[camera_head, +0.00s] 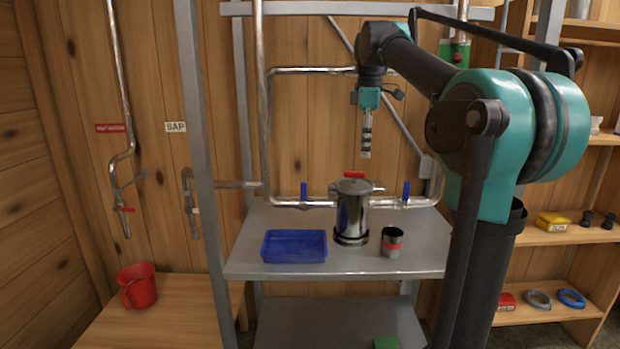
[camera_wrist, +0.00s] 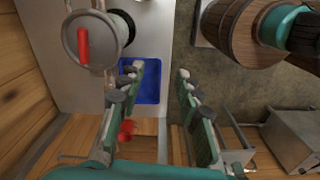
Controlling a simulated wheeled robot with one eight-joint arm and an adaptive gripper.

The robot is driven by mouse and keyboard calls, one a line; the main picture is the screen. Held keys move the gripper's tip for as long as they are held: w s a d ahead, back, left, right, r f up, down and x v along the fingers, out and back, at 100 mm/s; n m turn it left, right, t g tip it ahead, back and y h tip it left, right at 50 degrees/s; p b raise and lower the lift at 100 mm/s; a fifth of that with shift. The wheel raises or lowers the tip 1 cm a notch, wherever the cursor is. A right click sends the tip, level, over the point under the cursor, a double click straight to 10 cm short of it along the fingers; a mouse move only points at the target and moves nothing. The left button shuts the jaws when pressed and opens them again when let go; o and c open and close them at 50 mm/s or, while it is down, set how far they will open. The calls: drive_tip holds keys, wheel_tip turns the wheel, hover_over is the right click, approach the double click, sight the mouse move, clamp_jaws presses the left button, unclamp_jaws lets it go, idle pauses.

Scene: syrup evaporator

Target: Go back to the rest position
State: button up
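My gripper (camera_head: 365,150) points down above the metal shelf, over the steel pot (camera_head: 352,208) in the head view, with a gap between them. In that view its fingers overlap side-on. In the wrist view my gripper (camera_wrist: 160,72) is open, its two green fingers apart with nothing between the tips. The blue tray (camera_wrist: 151,88) shows below and beyond the fingers. The pot's lid (camera_wrist: 78,52) with its red handle is at upper left there.
The metal shelf (camera_head: 240,258) bears a blue tray (camera_head: 294,257), the pot and a dark cup with a red band (camera_head: 391,243). A red jug (camera_head: 138,287) stands on the wooden bench at left. Pipes with blue valves (camera_head: 304,192) run behind. A wooden barrel (camera_wrist: 238,28) shows in the wrist view.

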drive_tip(key=s+d+f+m+t, duration=0.1)
drive_tip(key=s+f+m, duration=0.25)
drive_tip(key=f, duration=0.85)
drive_tip(key=s+d+f+m+t, duration=0.1)
drive_tip(key=s+d+f+m, duration=0.3)
drive_tip(key=f, duration=0.8)
drive_tip(key=s+f+m+t, duration=0.2)
drive_tip(key=s+f+m, duration=0.6)
drive_tip(key=s+f, duration=0.6)
wheel_tip(320, 180, down, 4)
drive_tip(key=shift+s+a+r, duration=0.1)
drive_tip(key=shift+s+a, duration=0.3)
drive_tip(key=shift+a, duration=0.05)
drive_tip(key=shift+m, duration=0.25)
drive_tip(key=shift+c, duration=0.3)
